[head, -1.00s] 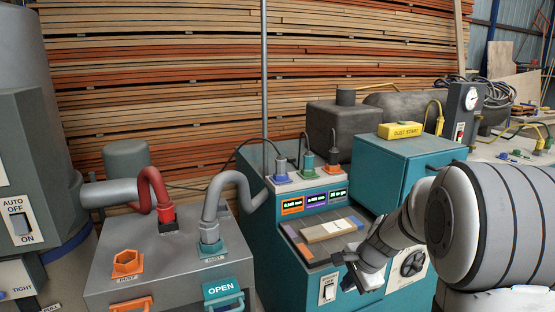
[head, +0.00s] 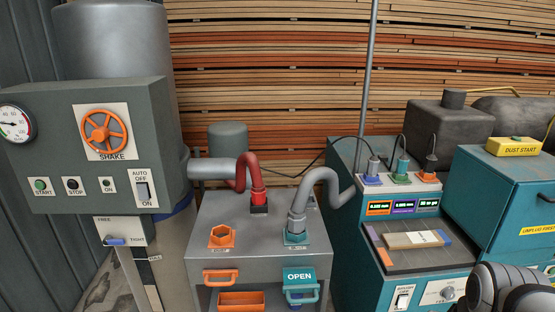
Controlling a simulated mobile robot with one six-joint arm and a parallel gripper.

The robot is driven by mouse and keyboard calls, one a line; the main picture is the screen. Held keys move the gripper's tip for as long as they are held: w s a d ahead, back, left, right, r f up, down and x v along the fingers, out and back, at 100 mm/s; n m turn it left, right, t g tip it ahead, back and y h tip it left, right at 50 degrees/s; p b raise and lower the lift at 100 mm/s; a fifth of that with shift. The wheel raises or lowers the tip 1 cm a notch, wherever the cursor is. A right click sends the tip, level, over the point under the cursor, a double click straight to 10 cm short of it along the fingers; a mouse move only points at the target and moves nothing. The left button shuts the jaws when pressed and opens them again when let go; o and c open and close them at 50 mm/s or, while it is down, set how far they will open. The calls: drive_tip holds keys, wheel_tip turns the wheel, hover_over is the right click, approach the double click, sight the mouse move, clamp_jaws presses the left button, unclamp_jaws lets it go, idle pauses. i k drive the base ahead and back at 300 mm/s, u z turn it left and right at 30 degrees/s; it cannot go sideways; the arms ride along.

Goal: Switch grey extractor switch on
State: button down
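The grey extractor cabinet (head: 75,150) stands at the left, in front of a tall grey cylinder. On its front right is a grey rocker switch (head: 142,191) on a white plate, with AUTO and OFF printed above it and ON below. I cannot tell for sure which position the rocker is in. Part of my arm shows at the bottom right corner, far from the switch. My gripper is outside the picture.
The cabinet also bears an orange SHAKE wheel (head: 104,132), a gauge (head: 14,124) and START and STOP buttons. A grey hose box (head: 262,255) with red and grey hoses stands right of it. A teal machine (head: 355,230) is further right.

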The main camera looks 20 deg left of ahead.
sight(142, 188)
drive_tip(key=u, duration=1.75)
drive_tip(key=k, duration=0.55)
drive_tip(key=z, duration=0.3)
drive_tip(key=i, duration=1.75)
drive_tip(key=u, duration=0.4)
